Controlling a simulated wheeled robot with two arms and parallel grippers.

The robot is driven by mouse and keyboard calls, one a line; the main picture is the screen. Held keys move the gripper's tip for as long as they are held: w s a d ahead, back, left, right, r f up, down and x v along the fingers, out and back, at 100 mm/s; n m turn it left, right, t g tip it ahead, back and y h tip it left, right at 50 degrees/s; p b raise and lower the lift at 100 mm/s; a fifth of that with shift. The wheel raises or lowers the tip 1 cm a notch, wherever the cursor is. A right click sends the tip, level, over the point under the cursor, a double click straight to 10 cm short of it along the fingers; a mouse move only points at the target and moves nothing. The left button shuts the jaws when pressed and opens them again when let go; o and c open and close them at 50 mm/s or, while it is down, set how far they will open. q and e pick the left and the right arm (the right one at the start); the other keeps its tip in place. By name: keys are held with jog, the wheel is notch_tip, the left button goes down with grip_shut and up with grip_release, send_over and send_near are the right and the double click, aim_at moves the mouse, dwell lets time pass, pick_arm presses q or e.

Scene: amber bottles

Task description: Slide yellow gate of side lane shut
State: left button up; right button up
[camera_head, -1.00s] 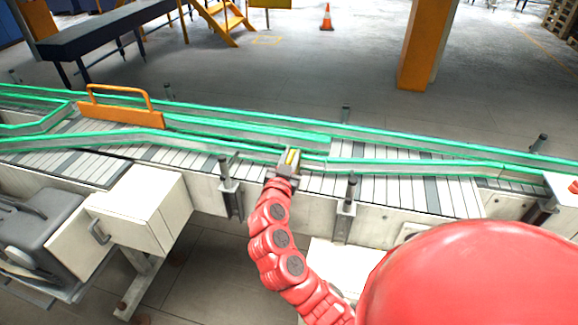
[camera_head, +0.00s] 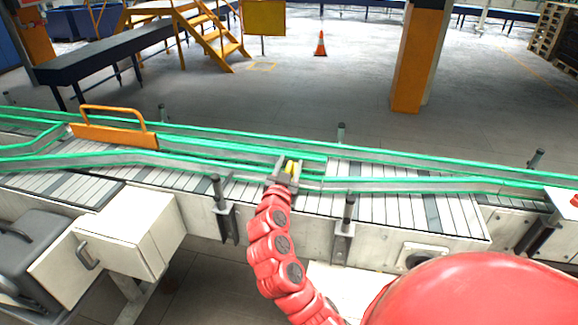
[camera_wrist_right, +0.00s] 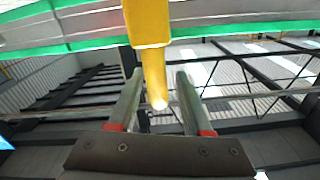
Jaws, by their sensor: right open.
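A yellow bar with a rounded tip, seemingly the yellow gate's handle (camera_wrist_right: 148,28), extends between the fingers of my right gripper (camera_wrist_right: 156,100) in the right wrist view. The fingers are open, with a gap on each side of the bar. In the head view my right gripper (camera_head: 288,170) is at the conveyor's near green rail, with a bit of the yellow handle (camera_head: 291,167) between its fingers. The rest of the yellow gate is hidden or too small to tell. My left gripper is not in view.
An orange gate (camera_head: 113,136) with a looped handle stands across the lanes at the left. Green-edged rails (camera_head: 410,185) run along the conveyor. Dark upright posts (camera_head: 348,208) stand along its near side, close to my right arm. The floor behind is mostly clear.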

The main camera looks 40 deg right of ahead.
jog(key=shift+s+a+f, duration=0.15)
jog(key=shift+s+a, duration=0.15)
jog(key=shift+a, duration=0.05)
jog(key=v, duration=1.6)
jog(key=shift+s, duration=0.15)
jog(key=shift+a, duration=0.1)
